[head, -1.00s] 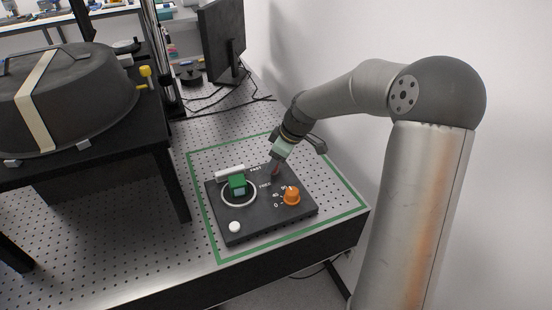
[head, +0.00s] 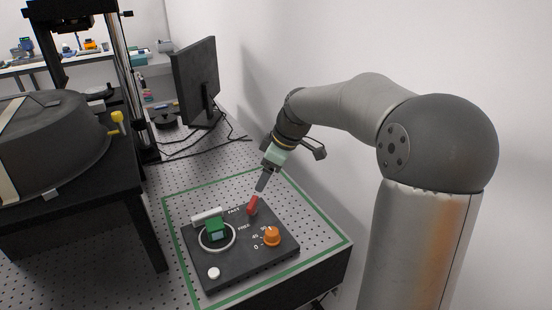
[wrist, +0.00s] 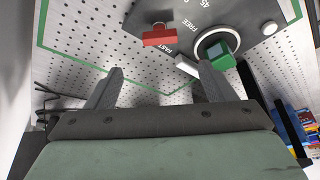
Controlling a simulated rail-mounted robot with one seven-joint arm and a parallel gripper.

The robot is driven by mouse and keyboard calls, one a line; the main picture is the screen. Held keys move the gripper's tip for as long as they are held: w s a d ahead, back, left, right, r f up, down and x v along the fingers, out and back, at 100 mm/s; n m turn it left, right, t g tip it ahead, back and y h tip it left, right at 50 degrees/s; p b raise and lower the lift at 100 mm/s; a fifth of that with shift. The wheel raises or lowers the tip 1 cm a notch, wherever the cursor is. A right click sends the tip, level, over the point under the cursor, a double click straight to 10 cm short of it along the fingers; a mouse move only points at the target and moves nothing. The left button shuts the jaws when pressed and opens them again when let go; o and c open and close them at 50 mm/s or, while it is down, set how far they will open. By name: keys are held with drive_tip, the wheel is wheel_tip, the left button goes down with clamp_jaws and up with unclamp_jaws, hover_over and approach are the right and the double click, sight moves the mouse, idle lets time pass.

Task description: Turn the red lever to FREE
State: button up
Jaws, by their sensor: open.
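The red lever (head: 253,205) stands on the dark control panel (head: 213,288), to the right of the FAST label and above the FREE label in the head view. In the wrist view the lever (wrist: 158,37) shows as a red block beside the word FAST, with FREE farther off to the right. My gripper (head: 261,186) is just above and behind the lever, pointing down at it. In the wrist view my gripper (wrist: 159,75) has its two fingers spread wide, with nothing between them. The lever lies beyond the fingertips, apart from them.
The panel also carries an orange dial (head: 272,237), a white button (head: 213,273), and a green block (head: 216,229) by a white ring and bar. A green outline (head: 335,250) surrounds the panel on the perforated table. A monitor (head: 196,80) stands behind; a wall is at right.

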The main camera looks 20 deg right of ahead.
drive_tip(key=v, duration=0.6)
drive_tip(key=shift+f, duration=0.1)
drive_tip(key=s+a+f+m+h, duration=0.1)
drive_tip(key=s+a+f+m, duration=0.1)
drive_tip(key=s, duration=0.7)
drive_tip(key=s+a+f+m+g+h, duration=0.1)
drive_tip(key=s+a+f+m, duration=0.1)
drive_tip(key=s+f+m, duration=0.3)
drive_tip(key=s+a+f+m+g+h, duration=0.1)
drive_tip(key=s+f, duration=0.5)
drive_tip(key=s, duration=0.7)
drive_tip(key=a+m, duration=0.1)
drive_tip(key=m, duration=0.1)
drive_tip(key=shift+s+m+h, duration=0.3)
drive_tip(key=shift+s, duration=0.1)
